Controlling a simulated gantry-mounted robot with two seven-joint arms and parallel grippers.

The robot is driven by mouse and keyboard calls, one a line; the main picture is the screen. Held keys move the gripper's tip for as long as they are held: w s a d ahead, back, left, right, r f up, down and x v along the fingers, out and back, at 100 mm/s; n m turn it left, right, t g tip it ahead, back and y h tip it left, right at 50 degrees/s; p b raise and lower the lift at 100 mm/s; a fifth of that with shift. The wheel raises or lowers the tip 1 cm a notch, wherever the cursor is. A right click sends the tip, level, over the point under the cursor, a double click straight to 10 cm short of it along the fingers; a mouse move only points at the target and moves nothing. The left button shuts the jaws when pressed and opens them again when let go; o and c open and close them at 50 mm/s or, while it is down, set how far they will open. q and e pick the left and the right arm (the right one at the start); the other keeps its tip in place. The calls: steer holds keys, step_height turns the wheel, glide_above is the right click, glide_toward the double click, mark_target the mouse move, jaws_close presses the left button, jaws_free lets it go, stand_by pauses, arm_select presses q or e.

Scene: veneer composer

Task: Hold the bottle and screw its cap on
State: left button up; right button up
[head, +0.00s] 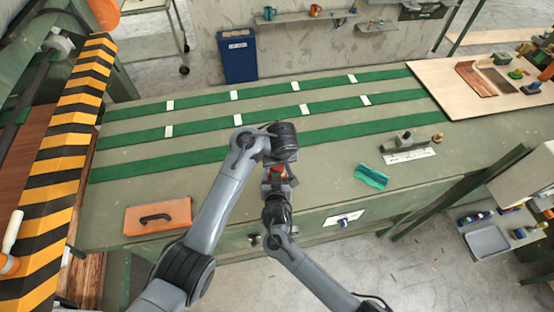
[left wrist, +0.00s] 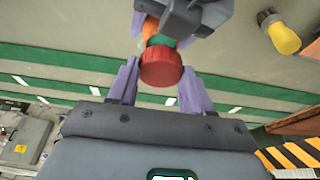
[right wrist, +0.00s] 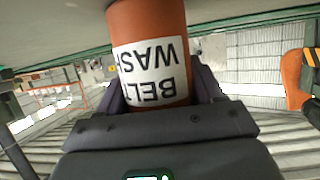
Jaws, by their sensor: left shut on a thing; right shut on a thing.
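The orange bottle (right wrist: 150,30), with a white label reading "BELT WASH", is between my right gripper's fingers (right wrist: 155,75) and fills the gap. In the left wrist view the red cap (left wrist: 160,67) sits between my left gripper's purple fingers (left wrist: 158,75), which are shut on it. Behind the cap show a green band (left wrist: 160,40) and a bit of orange bottle, with my right gripper around it. The cap lines up with the bottle's end; whether it is seated is hidden. In the head view both grippers meet above the bench's front edge, around the small orange-red bottle (head: 277,171).
The green-striped bench (head: 330,150) is mostly clear. An orange case with a black handle (head: 158,216) lies front left, and a teal cloth (head: 371,177) to the right. A striped yellow-black guard (head: 68,140) borders the left side.

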arm_select(q)
steer(key=shift+f, duration=0.5)
steer(key=shift+f, duration=0.6)
stand_by(0.3)
steer(key=m+h, duration=0.1)
steer(key=m, duration=0.2)
steer(key=m+h, duration=0.1)
steer(key=m, duration=0.2)
steer(key=shift+a+m, duration=0.1)
steer(key=shift+m, duration=0.2)
steer(key=o, duration=1)
steer(key=shift+r, duration=2.3)
